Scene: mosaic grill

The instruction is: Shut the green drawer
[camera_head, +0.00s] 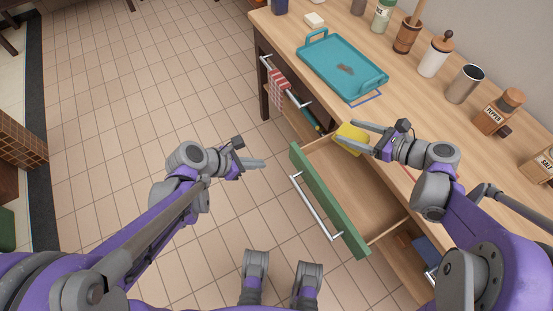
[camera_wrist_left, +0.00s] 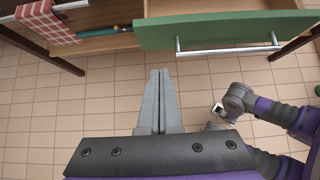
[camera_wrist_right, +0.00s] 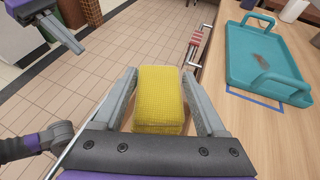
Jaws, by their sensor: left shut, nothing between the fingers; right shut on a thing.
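The green drawer (camera_head: 327,201) stands pulled out from the wooden counter, with bare wood showing inside. Its metal bar handle (camera_head: 315,207) runs along the front; the front and handle also show at the top of the left wrist view (camera_wrist_left: 225,32). My left gripper (camera_head: 262,163) is shut and empty, to the left of the drawer front and apart from it. In the left wrist view its fingers (camera_wrist_left: 161,72) are together, short of the handle. My right gripper (camera_head: 354,133) is shut on a yellow sponge (camera_wrist_right: 160,98), held above the far end of the open drawer by the counter edge.
A teal tray (camera_head: 318,45) with a brown mark lies on the counter. A pepper box (camera_head: 497,113), a steel cup (camera_head: 465,84) and several jars stand behind. A red checked towel (camera_head: 279,88) hangs on a rail. The tiled floor left of the drawer is clear.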

